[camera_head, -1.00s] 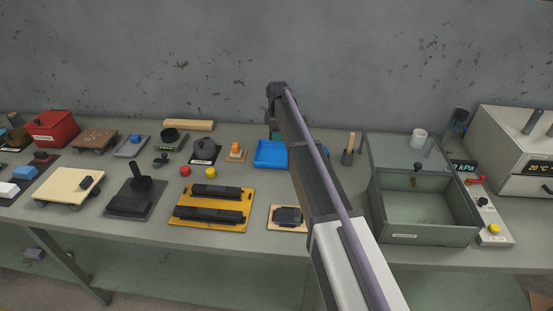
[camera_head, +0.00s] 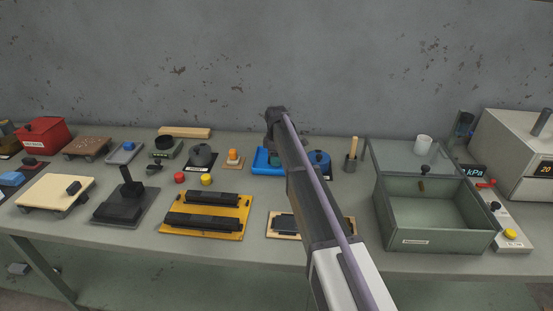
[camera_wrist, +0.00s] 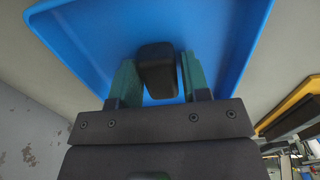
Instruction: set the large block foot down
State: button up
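In the wrist view, my gripper (camera_wrist: 160,82) has its two teal fingers on either side of a dark, rounded block foot (camera_wrist: 157,70). The fingers appear closed on it. Behind the foot is the floor of a blue tray (camera_wrist: 95,45), and I cannot tell whether the foot touches it. In the head view, the blue tray (camera_head: 262,165) lies on the bench, partly covered by my arm. My gripper (camera_head: 277,160) is mostly hidden there at the tray, and the foot cannot be seen.
A blue round pot (camera_head: 319,158) stands right of my arm, near a holder with a wooden handle (camera_head: 352,155). An open green-grey box (camera_head: 430,215) is farther right. A yellow board with black bars (camera_head: 205,215) lies front left. An orange-topped piece (camera_head: 235,158) stands left of the tray.

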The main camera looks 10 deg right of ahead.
jog(key=shift+o, duration=1.3)
jog(key=shift+r, duration=0.1)
notch_tip(320, 180, up, 12)
jog(key=r+p, duration=0.1)
jog(key=p, duration=1.2)
jog(key=s+m, duration=1.4)
jog(key=s, duration=2.6)
jog(key=shift+s+a+f+m+b, duration=0.3)
jog(key=shift+s+a+f, duration=0.05)
jog(key=shift+s+f, duration=0.05)
